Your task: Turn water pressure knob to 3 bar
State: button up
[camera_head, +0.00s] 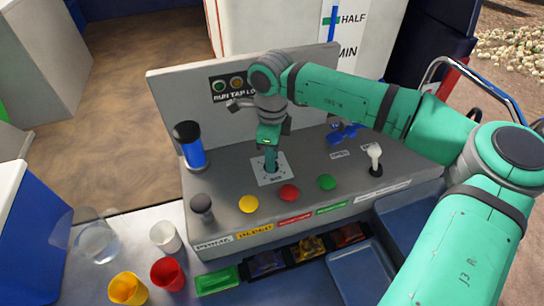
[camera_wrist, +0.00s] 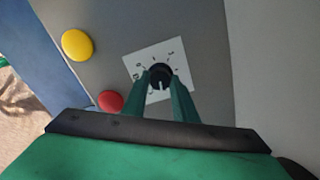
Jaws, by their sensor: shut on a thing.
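The water pressure knob (camera_wrist: 160,76) is a small black dial with a white pointer line, on a white square plate (camera_wrist: 139,60) with several marks around it. In the wrist view the pointer faces down toward my gripper (camera_wrist: 160,86); the numbers are too small to read surely. The two green fingers stand on either side of the knob, shut on it. In the head view my gripper (camera_head: 270,164) points down onto the plate (camera_head: 280,176) on the grey console, and the fingers hide the knob there.
Yellow (camera_head: 248,203), red (camera_head: 289,194) and green (camera_head: 327,182) buttons sit in front of the plate. A blue-filled cylinder (camera_head: 193,150) stands at left. The console's back panel (camera_head: 185,100) rises behind my gripper.

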jog(key=m, duration=0.6)
jog(key=shift+a, duration=0.2)
jog(key=shift+m, duration=0.3)
jog(key=o, duration=1)
jog(key=shift+o, duration=0.2)
notch_tip(320, 180, up, 11)
